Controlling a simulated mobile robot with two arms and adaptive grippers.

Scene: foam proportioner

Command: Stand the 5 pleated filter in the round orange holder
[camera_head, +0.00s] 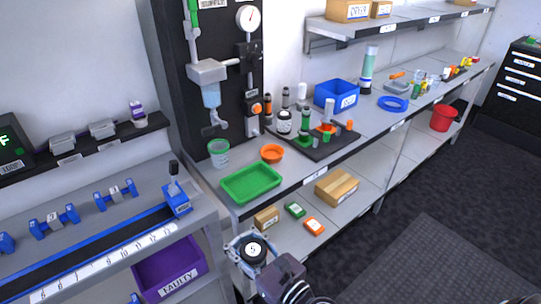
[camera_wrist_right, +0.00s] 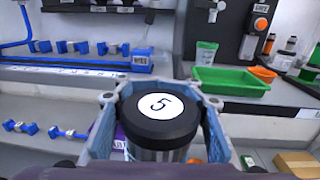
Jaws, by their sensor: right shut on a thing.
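The 5 pleated filter (camera_head: 254,249) has a black cap with a white label reading 5. It also shows large in the right wrist view (camera_wrist_right: 160,112), upright, with its pleated body below the cap. My right gripper (camera_head: 250,246) is shut around it and holds it in front of the bench, near the green tray's front edge and lower. The round orange holder (camera_head: 272,153) is a small open orange ring on the bench behind the green tray; it shows partly in the right wrist view (camera_wrist_right: 263,74). My left gripper is not in view.
The green tray (camera_head: 251,184) lies empty at the bench's near corner. A green cup (camera_head: 219,152) stands left of the orange holder. A black board (camera_head: 320,140) with several fittings lies right of it. A purple FAULTY bin (camera_head: 170,268) sits at lower left.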

